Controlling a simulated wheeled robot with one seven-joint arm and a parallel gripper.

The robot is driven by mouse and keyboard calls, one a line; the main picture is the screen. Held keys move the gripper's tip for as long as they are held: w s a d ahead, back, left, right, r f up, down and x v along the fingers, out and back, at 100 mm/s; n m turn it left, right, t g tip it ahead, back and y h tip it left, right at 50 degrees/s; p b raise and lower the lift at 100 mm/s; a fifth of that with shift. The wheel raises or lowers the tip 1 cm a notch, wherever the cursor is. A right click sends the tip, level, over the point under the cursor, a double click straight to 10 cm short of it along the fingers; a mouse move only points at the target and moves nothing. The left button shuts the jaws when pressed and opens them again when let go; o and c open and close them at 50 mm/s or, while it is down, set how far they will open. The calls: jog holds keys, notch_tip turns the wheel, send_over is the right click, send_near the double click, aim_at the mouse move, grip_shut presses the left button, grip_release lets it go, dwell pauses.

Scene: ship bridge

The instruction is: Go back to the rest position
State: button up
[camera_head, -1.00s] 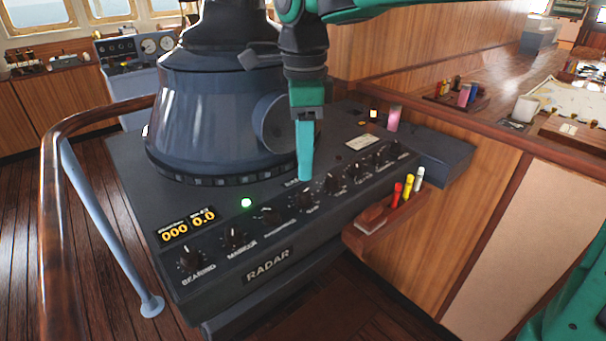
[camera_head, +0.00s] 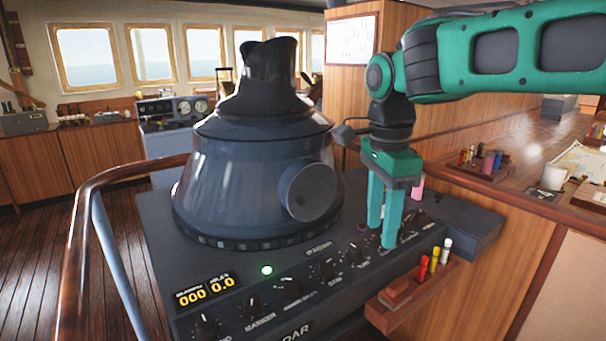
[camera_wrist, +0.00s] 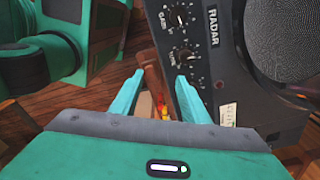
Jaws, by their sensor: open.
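My gripper (camera_head: 384,218) is open and empty, pointing down over the right part of the radar console (camera_head: 150,235). Its two teal fingers hang in front of the knob row in the head view and hide some knobs. In the wrist view my gripper (camera_wrist: 156,92) shows its fingers spread apart, with nothing held between them. The wrist view also shows the radar console (camera_wrist: 205,45) beyond the right finger.
A grey radar hood (camera_head: 255,175) stands left of my gripper. A wooden holder (camera_head: 405,300) with red, yellow and white markers juts from the console's right front. A wooden rail (camera_head: 85,215) curves along the left. A chart counter (camera_head: 520,150) lies at right.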

jog(key=s+d+f+n, duration=0.2)
jog(key=d, duration=0.4)
jog(key=s+d+f+n, duration=0.1)
jog(key=s+d+f, duration=0.1)
jog(key=d, duration=0.4)
jog(key=s+d+f+n, duration=0.3)
jog(key=s+d+f, duration=0.2)
jog(key=s, duration=0.3)
jog(key=s+d+f+n, duration=0.3)
jog(key=s+d+f, duration=0.2)
jog(key=s+d, duration=0.3)
jog(key=shift+s+d+n+y, duration=0.2)
jog(key=shift+s+n+y, duration=0.1)
jog(key=shift+s+n, duration=0.15)
jog(key=shift+w+f, duration=0.2)
jog(key=shift+w, duration=0.4)
